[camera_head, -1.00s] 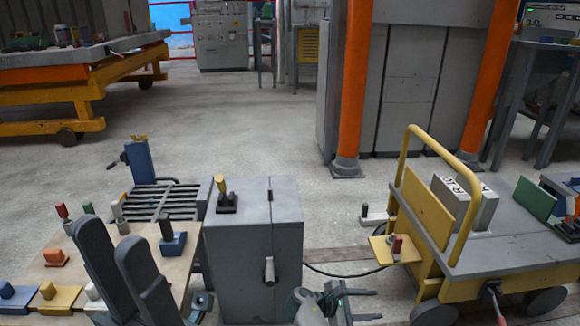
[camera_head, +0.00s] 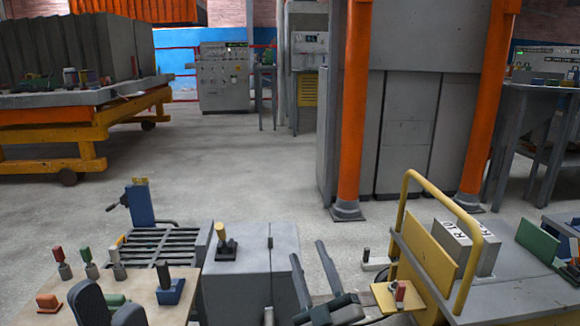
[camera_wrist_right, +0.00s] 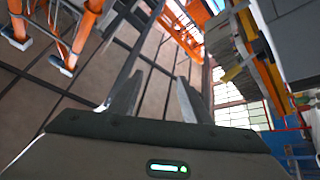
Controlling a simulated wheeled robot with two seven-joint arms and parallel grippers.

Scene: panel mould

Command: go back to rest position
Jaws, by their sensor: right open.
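In the head view, my right gripper (camera_head: 314,278) is at the lower middle, its two dark fingers apart and pointing up, with nothing between them. It stands in front of the gap between the grey cabinet and the yellow cart. In the right wrist view its two fingertips (camera_wrist_right: 156,95) are apart and empty. My left gripper (camera_head: 110,296) shows only at the bottom edge of the head view, as two dark rounded fingers spread apart in front of the bench. Its base is out of frame. I see nothing held in it.
A wooden bench (camera_head: 60,318) with several coloured handled pieces is at the lower left. A grey cabinet (camera_head: 265,245) is beside it. A yellow cart (camera_head: 487,302) with a rail stands right. An orange-framed press (camera_head: 355,110) rises behind. The floor (camera_head: 225,150) between is clear.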

